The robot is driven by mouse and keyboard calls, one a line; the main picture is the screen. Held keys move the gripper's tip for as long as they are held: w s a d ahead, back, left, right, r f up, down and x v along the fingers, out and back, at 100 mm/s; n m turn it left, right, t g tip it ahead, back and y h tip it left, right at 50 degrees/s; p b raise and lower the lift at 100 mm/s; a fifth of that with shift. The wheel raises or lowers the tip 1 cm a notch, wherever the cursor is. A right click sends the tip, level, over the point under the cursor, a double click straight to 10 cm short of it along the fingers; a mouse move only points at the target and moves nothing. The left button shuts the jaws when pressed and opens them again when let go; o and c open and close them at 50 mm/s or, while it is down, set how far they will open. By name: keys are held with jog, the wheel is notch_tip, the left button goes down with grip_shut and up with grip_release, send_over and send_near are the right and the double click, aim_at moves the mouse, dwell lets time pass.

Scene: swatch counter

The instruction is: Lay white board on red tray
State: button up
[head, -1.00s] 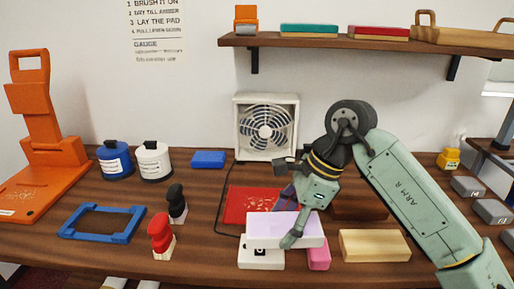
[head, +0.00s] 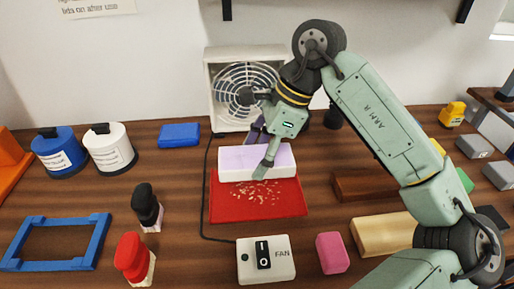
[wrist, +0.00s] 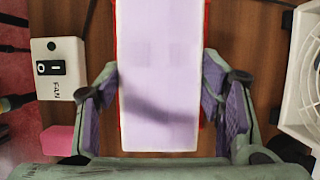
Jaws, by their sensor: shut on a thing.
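The white board (head: 240,163), a flat block with a pale lilac top, is held in my gripper (head: 262,152). In the wrist view the board (wrist: 160,60) lies between my two fingers (wrist: 162,90), which are shut on its long sides. The red tray (head: 258,208), with pale flecks on its surface, is on the counter. The board is over the tray's back part and hides it. Thin red strips of the tray show beside the board in the wrist view. I cannot tell whether the board touches the tray.
The white fan (head: 225,95) stands behind the tray. The fan switch box (head: 280,262) and a pink block (head: 331,253) are in front. A black cable (head: 205,195) runs along the tray's left. Black (head: 146,205) and red (head: 130,258) stamp-like pieces stand left.

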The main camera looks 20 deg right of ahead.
jog(key=b, duration=0.3)
send_over(252, 191)
jog(key=d, duration=0.1)
jog(key=f, duration=0.5)
jog(key=shift+s+d+f, duration=0.15)
jog(key=shift+s+d, duration=0.05)
jog(key=shift+f+b, duration=0.7)
jog(key=shift+f, duration=0.1)
jog(key=shift+b, duration=0.4)
jog(key=shift+f+b, duration=0.6)
jog(key=shift+b, duration=0.5)
dwell(0.7)
jog(key=o, duration=1.4)
jog(key=shift+c, duration=0.2)
